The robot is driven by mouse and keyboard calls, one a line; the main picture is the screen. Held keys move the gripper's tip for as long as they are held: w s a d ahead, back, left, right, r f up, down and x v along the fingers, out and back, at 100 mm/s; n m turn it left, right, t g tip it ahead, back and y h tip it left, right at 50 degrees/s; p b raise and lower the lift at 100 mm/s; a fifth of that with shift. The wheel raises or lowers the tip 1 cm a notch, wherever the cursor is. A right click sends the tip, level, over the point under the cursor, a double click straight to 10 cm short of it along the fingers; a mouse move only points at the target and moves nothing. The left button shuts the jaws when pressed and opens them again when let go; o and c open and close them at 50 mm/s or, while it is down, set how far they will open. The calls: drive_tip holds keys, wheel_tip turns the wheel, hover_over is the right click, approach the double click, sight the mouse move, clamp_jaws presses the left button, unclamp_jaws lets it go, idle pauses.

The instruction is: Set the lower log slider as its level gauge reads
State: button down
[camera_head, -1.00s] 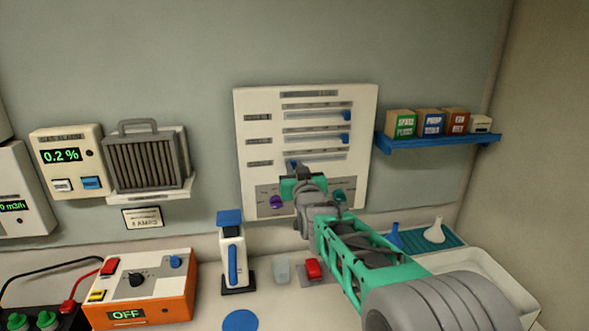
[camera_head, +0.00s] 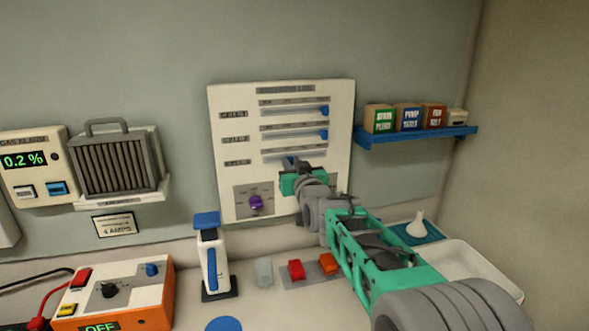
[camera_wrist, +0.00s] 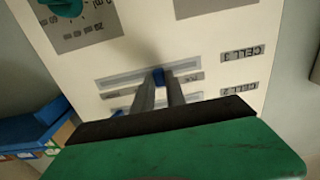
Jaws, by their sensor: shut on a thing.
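The white log panel (camera_head: 225,120) on the wall has three horizontal sliders with blue knobs. The upper (camera_head: 325,110) and middle (camera_head: 323,134) knobs sit near the right ends of their slots. The lower slider's knob (camera_head: 289,160) stands around mid-slot. My gripper (camera_head: 290,166) is at this knob. In the wrist view, the two fingers (camera_wrist: 158,88) are shut on the blue knob (camera_wrist: 158,75), in the slot level with the CELL 3 label (camera_wrist: 243,53). The scale markings are too small to read. I cannot pick out a level gauge for this slider.
Below the sliders is a purple knob (camera_head: 256,202); my arm hides the panel's lower right. A blue shelf (camera_head: 420,137) with small boxes is to the right. A white-and-blue dispenser (camera_head: 214,262), a clear cup (camera_head: 263,272) and a white tray (camera_head: 490,283) stand below.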

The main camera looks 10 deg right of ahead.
drive_tip(key=shift+a, duration=0.1)
drive_tip(key=c, duration=1.4)
unclamp_jaws()
drive_tip(key=shift+o, duration=0.2)
drive_tip(key=s+b, duration=0.2)
drive_tip(key=s, duration=0.5)
drive_tip(key=shift+s+d+b, duration=0.35)
drive_tip(key=shift+s+d, duration=0.05)
